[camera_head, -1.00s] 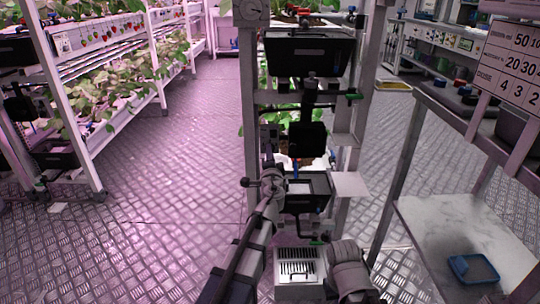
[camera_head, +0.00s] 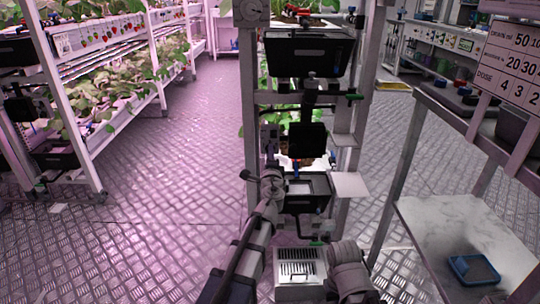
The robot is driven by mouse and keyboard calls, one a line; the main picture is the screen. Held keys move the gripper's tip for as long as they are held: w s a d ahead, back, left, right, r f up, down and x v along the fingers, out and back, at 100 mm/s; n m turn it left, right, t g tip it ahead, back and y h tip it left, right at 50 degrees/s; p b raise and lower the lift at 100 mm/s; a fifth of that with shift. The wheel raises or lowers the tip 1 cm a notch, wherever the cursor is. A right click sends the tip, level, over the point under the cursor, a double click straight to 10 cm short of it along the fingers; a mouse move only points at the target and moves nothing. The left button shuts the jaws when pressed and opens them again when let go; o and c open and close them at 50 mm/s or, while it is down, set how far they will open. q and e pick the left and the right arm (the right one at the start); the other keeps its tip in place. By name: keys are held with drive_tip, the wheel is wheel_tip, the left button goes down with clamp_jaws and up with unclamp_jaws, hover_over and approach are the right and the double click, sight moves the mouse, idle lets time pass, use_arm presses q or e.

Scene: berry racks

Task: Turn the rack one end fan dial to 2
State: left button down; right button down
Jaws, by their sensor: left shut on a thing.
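The end of rack one (camera_head: 249,100) stands in the middle of the head view, with a grey post at its left. My left gripper (camera_head: 272,177) reaches up from below to the lower part of this post, beside a black tray. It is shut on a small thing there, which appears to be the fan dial. The gripper hides most of the dial, and its pointer and numbers cannot be read. My right gripper is not in view.
Black tanks (camera_head: 308,55) and a lower black tray (camera_head: 318,188) hang on the rack end. A white plate (camera_head: 350,185) juts out at right. A bench (camera_head: 465,235) with a blue tray stands further right. The floor at left is clear.

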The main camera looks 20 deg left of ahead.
use_arm(q)
drive_tip(key=c, duration=0.7)
unclamp_jaws()
drive_tip(key=shift+o, duration=0.2)
drive_tip(key=v, duration=0.8)
